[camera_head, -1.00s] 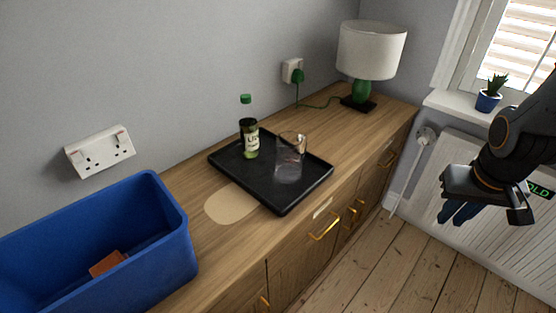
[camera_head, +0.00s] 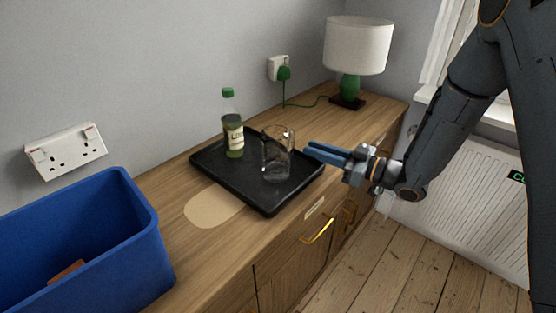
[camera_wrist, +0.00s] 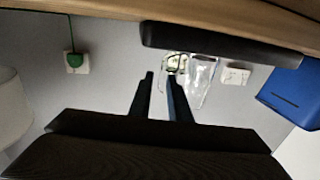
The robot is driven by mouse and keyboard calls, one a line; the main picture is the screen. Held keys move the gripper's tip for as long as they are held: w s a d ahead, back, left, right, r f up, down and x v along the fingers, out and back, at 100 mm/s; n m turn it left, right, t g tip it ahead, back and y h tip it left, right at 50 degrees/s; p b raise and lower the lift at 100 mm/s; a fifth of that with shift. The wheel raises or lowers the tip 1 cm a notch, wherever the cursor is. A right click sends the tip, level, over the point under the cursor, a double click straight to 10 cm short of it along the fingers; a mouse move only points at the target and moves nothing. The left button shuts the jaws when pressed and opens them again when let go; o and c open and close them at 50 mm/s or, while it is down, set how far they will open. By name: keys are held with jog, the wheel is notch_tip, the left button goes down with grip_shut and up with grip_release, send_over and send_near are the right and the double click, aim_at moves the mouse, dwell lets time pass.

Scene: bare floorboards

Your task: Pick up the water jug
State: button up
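The water jug (camera_head: 276,158) is a clear glass vessel standing upright on a black tray (camera_head: 268,205). In the wrist view, which is upside down, the jug (camera_wrist: 201,82) is just right of my fingers. My gripper (camera_head: 308,147) points left towards the jug from the tray's right side, with its blue fingers roughly level with the jug's upper part. The fingers are apart and empty; their gap also shows in the wrist view (camera_wrist: 160,76). No contact with the jug is visible.
A green-capped bottle (camera_head: 233,137) stands on the tray left of the jug. A blue bin (camera_head: 120,235) is at the left of the wooden cabinet top. A lamp (camera_head: 357,45) with a green base stands at the far end. A pale round patch (camera_head: 210,207) lies before the tray.

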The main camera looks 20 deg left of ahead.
aim_at(292, 143)
jog(key=shift+s+x, duration=0.2)
jog(key=shift+x, duration=0.75)
jog(key=p+x, duration=0.2)
jog(key=x, duration=0.3)
jog(key=shift+a+f, duration=0.15)
jog(key=shift+a, duration=0.25)
grip_shut()
dwell(0.3)
